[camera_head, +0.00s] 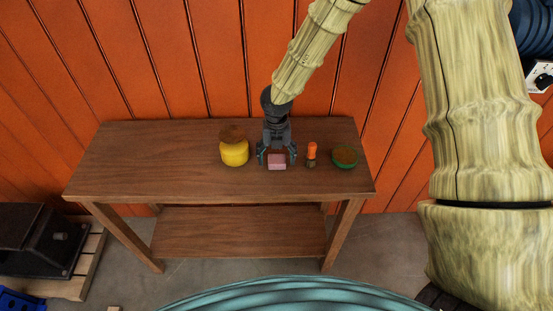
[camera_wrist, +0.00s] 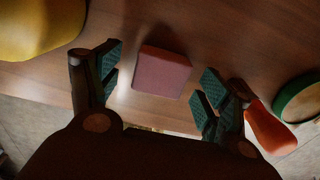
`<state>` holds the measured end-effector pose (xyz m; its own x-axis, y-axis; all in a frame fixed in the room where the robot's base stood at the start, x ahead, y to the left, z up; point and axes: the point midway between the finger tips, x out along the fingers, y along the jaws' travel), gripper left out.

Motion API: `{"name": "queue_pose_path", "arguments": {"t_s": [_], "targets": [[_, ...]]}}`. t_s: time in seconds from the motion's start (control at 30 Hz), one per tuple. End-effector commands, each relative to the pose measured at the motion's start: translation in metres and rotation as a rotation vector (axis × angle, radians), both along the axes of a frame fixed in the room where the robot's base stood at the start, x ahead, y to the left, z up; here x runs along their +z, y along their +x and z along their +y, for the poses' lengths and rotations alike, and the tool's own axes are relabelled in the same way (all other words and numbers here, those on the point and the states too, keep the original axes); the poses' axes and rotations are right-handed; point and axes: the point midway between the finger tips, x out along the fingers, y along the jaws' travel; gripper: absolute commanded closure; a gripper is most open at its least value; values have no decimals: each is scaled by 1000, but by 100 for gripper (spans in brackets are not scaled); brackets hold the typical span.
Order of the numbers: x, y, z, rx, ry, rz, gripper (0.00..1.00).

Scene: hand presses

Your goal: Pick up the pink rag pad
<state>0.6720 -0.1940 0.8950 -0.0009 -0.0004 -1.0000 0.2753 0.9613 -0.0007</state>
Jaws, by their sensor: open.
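The pink rag pad (camera_head: 277,162) is a small pink block lying on the brown wooden table. It also shows in the wrist view (camera_wrist: 162,72), ahead of the fingers. My gripper (camera_head: 277,158) is open and empty, pointing down with one finger to each side of the pad. In the wrist view, my gripper (camera_wrist: 160,88) has its teal pads apart, with the pink pad in line with the gap and wood showing on both sides of it. I cannot tell the exact height of the fingertips above the table.
On the table (camera_head: 150,165), a yellow jar with a brown top (camera_head: 235,152) stands left of my gripper. An orange-handled item (camera_head: 312,152) stands close on the right, and a green-rimmed round container (camera_head: 344,157) farther right. An orange plank wall (camera_head: 190,60) rises behind. The table's left part is clear.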

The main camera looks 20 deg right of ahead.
Motion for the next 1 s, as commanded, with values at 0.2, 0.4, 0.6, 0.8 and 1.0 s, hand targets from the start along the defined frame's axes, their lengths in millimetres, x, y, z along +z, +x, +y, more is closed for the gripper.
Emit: {"name": "queue_pose_path", "arguments": {"t_s": [0.2, 0.4, 0.6, 0.8, 1.0], "targets": [[-13, 0, 0, -1, 0, 0, 21], [-15, 0, 0, -1, 0, 0, 21], [-15, 0, -1, -1, 0, 0, 47], [-15, 0, -1, -1, 0, 0, 67], [-15, 0, -1, -1, 0, 0, 67]]}}
